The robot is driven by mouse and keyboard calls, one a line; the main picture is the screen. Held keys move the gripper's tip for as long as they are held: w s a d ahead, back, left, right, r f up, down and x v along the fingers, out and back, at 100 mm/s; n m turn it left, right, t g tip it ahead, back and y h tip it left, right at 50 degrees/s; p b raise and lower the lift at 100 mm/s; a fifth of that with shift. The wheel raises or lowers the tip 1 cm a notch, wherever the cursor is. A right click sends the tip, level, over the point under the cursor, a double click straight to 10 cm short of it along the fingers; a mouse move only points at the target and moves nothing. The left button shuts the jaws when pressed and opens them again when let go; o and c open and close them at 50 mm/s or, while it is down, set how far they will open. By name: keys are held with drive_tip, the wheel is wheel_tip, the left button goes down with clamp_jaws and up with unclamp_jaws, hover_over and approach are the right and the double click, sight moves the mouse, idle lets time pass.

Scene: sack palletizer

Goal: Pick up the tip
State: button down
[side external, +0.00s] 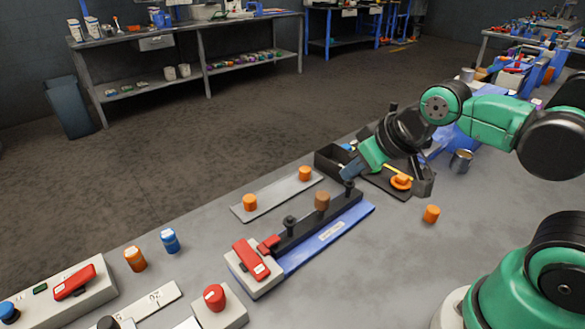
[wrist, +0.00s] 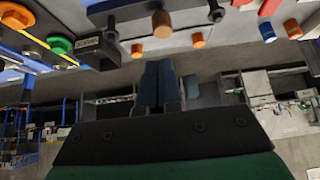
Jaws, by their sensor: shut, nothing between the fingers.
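My gripper (side external: 351,172) is shut and empty, tilted down above the far end of a black rail on a blue base (side external: 325,235). Its two blue-grey fingers also show pressed together in the wrist view (wrist: 160,84). A black knob (side external: 349,187) stands on the rail just below the fingertips; I cannot tell whether they touch. A brown cylinder (side external: 322,200) stands upright on the rail, and it also shows in the wrist view (wrist: 162,23). I cannot tell which piece is the tip.
Two orange cylinders (side external: 250,202) stand on a grey plate (side external: 275,200) behind the rail. A black tray (side external: 424,184) sits right of my gripper. An orange cylinder (side external: 431,214) and metal cup (side external: 461,161) stand nearby. A red-lever block (side external: 252,262) is at front. The front-right tabletop is clear.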

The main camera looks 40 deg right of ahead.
drive_tip(key=shift+c, duration=2.1)
unclamp_jaws()
drive_tip(key=g, duration=0.3)
hover_over(306, 170)
drive_tip(key=s, duration=0.2)
drive_tip(key=f, duration=0.7)
drive_tip(key=shift+s+f, duration=0.15)
drive_tip(key=shift+s, duration=0.05)
drive_tip(key=shift+x, duration=3.1)
